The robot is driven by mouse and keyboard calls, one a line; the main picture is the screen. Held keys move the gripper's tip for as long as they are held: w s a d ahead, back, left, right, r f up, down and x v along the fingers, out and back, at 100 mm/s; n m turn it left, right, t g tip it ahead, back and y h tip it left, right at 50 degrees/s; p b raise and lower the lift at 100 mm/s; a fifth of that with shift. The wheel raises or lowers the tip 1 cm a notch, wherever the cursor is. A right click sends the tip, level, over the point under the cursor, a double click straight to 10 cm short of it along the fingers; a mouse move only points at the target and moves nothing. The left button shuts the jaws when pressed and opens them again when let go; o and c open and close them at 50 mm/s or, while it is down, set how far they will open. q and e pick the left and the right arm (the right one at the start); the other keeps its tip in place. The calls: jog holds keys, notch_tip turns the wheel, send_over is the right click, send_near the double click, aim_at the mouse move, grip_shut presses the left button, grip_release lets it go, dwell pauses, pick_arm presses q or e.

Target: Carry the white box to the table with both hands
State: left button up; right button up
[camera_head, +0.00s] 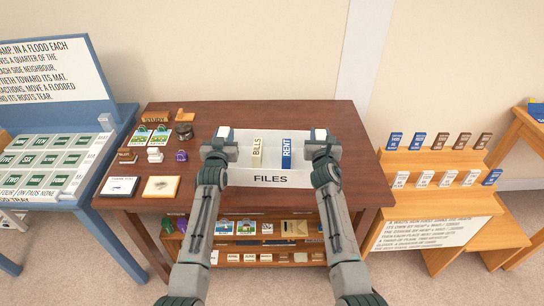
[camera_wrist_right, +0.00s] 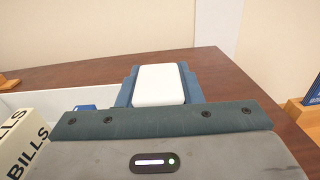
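The white box (camera_head: 300,179), lettered FILES on its front, is at the right half of the brown table (camera_head: 350,190), upright and level. I cannot tell whether it rests on the top or hangs just above it. It holds a cream BILLS file (camera_head: 257,150) and a blue RENT file (camera_head: 286,153). My left gripper (camera_head: 220,140) is at the box's left end and my right gripper (camera_head: 320,140) at its right end. The right wrist view shows part of the box (camera_wrist_right: 50,98) left of the gripper (camera_wrist_right: 158,85). The fingers' grip on the walls is hidden.
Small items, such as a dark pot (camera_head: 184,131) and a cream tile (camera_head: 160,188), lie on the table's left part. A blue stand (camera_head: 95,160) is at the left, a wooden stepped rack (camera_head: 440,205) at the right. Shelves with goods (camera_head: 260,228) are under the tabletop.

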pick_arm(q)
jog(key=c, duration=0.6)
pick_arm(e)
jog(key=c, duration=0.6)
pick_arm(q)
jog(key=shift+o, duration=0.2)
pick_arm(e)
jog(key=shift+o, duration=0.2)
pick_arm(q)
jog(key=shift+r, duration=0.1)
pick_arm(e)
jog(key=shift+r, duration=0.1)
pick_arm(q)
jog(key=shift+r+p, duration=0.4)
jog(key=shift+p, duration=0.15)
pick_arm(e)
jog(key=shift+r, duration=0.4)
pick_arm(q)
jog(key=shift+r+p, duration=0.5)
jog(key=shift+r, duration=0.1)
pick_arm(e)
jog(key=shift+r, duration=0.6)
pick_arm(q)
jog(key=shift+f, duration=0.15)
pick_arm(e)
jog(key=shift+f, duration=0.15)
